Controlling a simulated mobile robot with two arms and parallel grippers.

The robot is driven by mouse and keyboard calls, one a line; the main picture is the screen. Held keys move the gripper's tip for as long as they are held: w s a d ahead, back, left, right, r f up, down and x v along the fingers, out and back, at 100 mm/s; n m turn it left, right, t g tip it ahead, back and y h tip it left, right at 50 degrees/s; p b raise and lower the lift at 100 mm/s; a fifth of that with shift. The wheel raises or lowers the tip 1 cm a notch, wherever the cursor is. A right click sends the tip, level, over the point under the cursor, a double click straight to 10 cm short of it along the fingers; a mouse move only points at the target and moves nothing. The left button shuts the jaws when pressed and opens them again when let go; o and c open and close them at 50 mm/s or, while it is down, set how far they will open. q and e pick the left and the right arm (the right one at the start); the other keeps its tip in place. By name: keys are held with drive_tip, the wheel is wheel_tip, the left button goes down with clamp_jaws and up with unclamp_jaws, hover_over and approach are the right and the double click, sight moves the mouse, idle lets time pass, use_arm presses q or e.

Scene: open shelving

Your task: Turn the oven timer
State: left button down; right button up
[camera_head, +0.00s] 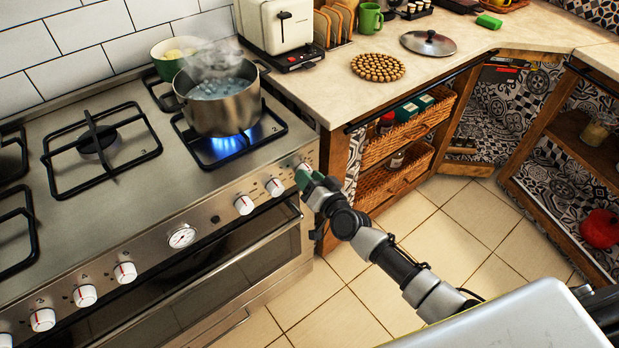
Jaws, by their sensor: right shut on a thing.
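The steel oven front (215,215) runs diagonally across the left half of the view. Its panel carries several white knobs, among them one at the left (125,272) and two near the right end (244,204) (275,187). A round white dial (182,236) with markings sits mid-panel. My right gripper (303,171) reaches in from the lower right and is shut on the rightmost knob (303,167), which it partly hides. The knob's turn angle cannot be read. Which control is the timer is not legible. My left gripper is out of view.
A steaming pot (222,105) stands over a lit blue flame, just behind the panel. An oven handle bar (200,262) juts out below the knobs. A wooden counter with wicker drawers (400,135) stands right of the oven. Tiled floor (430,235) is open in front.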

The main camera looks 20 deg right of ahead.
drive_tip(key=o, duration=0.9)
drive_tip(key=v, duration=1.1)
drive_tip(key=shift+w+r+p, duration=0.1)
drive_tip(key=shift+p, duration=0.25)
drive_tip(key=shift+o, duration=0.2)
